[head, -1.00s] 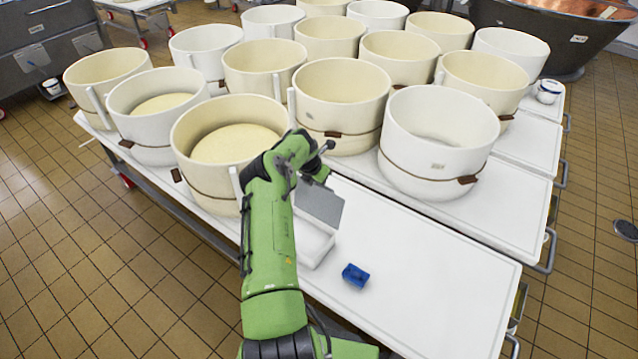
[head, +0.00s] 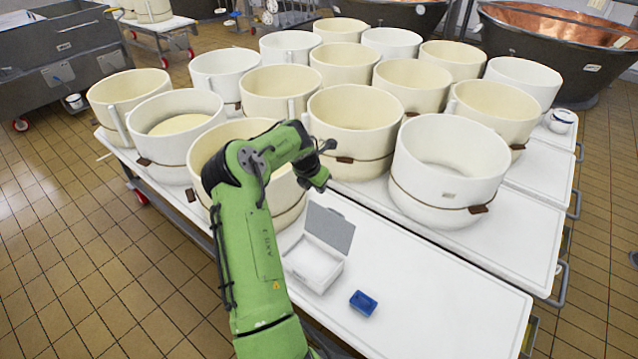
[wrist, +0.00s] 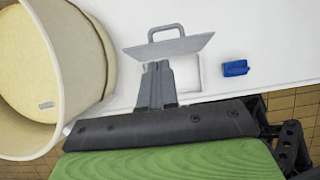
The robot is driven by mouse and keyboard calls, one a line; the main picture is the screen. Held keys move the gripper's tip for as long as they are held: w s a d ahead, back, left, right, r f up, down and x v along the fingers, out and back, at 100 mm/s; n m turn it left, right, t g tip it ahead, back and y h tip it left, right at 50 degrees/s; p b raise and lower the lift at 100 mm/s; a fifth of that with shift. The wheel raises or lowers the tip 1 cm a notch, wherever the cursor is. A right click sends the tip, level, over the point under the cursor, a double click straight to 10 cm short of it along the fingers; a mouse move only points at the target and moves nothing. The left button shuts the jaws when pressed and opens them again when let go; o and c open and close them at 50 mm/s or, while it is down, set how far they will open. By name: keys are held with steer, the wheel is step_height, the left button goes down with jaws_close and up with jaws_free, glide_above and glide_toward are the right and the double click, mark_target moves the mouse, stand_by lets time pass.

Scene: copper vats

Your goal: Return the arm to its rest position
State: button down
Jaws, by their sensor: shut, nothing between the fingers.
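My green arm reaches up from the bottom of the head view and bends at a raised elbow. My gripper (wrist: 157,70) shows in the wrist view with its grey fingers together and nothing between them. In the head view its fingers are hard to make out near the dark wrist end. A white box (head: 313,267) with a raised grey lid (head: 330,227) stands on the white table, below and beyond my gripper. The lid and its handle show in the wrist view (wrist: 168,46), where my fingers overlap its lower edge; I cannot tell the gap.
A small blue block (head: 363,303) lies right of the box. Several cream and white tubs crowd the table; a cream tub (head: 218,140) is close behind my arm, and a white tub (head: 450,170) stands to the right. The table's front right (head: 450,300) is clear.

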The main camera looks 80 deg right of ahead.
steer(key=shift+a+r, duration=0.15)
steer(key=shift+r, duration=0.15)
steer(key=shift+w, duration=0.1)
